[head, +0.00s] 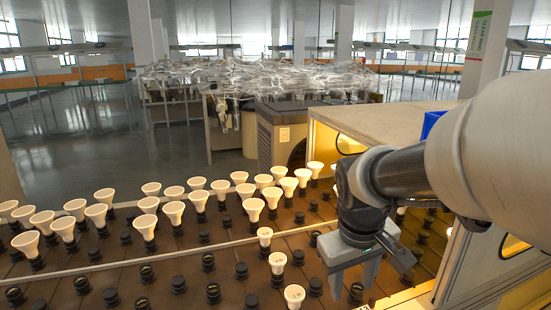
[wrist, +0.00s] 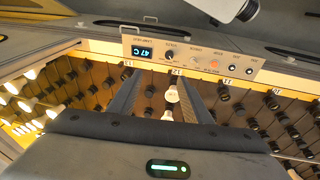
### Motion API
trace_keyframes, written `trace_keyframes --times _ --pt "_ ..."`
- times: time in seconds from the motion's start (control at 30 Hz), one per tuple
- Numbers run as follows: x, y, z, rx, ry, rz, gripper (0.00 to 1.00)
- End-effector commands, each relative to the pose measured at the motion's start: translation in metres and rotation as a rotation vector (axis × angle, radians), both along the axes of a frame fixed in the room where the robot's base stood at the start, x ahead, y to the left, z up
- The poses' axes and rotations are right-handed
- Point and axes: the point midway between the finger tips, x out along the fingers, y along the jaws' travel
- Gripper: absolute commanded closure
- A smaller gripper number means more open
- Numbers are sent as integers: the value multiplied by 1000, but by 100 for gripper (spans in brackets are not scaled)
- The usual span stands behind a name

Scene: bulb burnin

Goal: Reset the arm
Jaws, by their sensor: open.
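My arm reaches in from the right in the head view. My gripper (head: 366,282) hangs over the right part of the socket board, fingers pointing down. In the wrist view my gripper (wrist: 160,95) shows its two dark fingers spread apart with nothing held between them. A white bulb (wrist: 172,94) shows in the gap between the fingers, below them on the board, and another bulb shows partly behind the gripper's edge. In the head view a few smaller bulbs (head: 277,262) stand in the front section, left of my gripper; one bulb (head: 294,296) is near the bottom edge.
Rows of white bulbs (head: 173,212) stand in sockets behind a rail on the board (head: 130,268). Several dark sockets (head: 178,284) in front are empty. A control panel (wrist: 190,55) with a lit display lies along the board's edge. A cabinet (head: 385,122) stands behind my arm.

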Motion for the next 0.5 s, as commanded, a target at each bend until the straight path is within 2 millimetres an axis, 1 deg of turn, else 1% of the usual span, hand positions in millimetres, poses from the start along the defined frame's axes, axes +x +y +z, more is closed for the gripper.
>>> trace_keyframes --times 0.03,0.1,0.2,0.33,0.5 --pt "-16 1 17 7 -49 -35 55" --pt "-34 2 31 29 -97 -84 55" --pt "-55 3 44 66 -154 -136 55" --pt "-78 5 54 113 -211 -187 55" --pt "-102 8 62 176 -272 -235 55"
